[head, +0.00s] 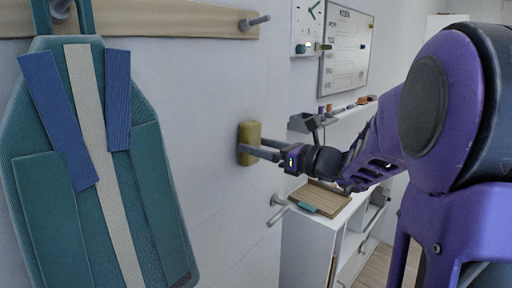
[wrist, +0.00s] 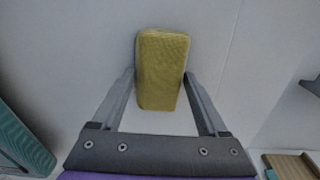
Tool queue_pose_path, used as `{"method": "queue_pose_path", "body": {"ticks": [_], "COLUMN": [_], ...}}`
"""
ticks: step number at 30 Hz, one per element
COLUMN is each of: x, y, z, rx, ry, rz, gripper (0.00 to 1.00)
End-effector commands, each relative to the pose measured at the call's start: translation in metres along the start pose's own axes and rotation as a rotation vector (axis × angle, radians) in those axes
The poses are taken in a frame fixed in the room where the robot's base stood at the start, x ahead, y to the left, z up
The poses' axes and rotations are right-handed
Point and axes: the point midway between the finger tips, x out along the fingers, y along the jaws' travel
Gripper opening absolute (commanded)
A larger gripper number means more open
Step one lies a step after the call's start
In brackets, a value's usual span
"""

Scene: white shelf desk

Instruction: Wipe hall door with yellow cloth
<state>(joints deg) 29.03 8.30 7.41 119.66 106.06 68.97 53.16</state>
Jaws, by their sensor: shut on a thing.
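The yellow cloth (head: 250,143) is a small, thick, yellow block-like pad. My gripper (head: 248,152) is shut on it, one finger on each side. In the wrist view the cloth (wrist: 161,70) stands between the two fingertips of my gripper (wrist: 160,88). The cloth is at a flat pale grey-white surface (head: 215,110), which looks like the hall door or a wall. I cannot tell whether the cloth touches this surface.
A teal bag (head: 95,180) with blue and cream straps hangs at the left from a wooden peg rail (head: 170,18). A metal door handle or peg (head: 279,209) sticks out below my gripper. A white shelf desk (head: 310,235) and a whiteboard (head: 346,50) are at the right.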

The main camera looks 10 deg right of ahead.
Motion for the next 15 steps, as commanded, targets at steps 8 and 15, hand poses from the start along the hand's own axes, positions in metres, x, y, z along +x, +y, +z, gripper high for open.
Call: {"method": "queue_pose_path", "body": {"ticks": [8,15], "x": [0.000,0.000], "y": [-0.024,-0.032], "z": [0.002,0.002], "rx": [0.001,0.001], "ry": [0.000,0.000], "rz": [-0.002,-0.002], "gripper": [0.32,0.32]}}
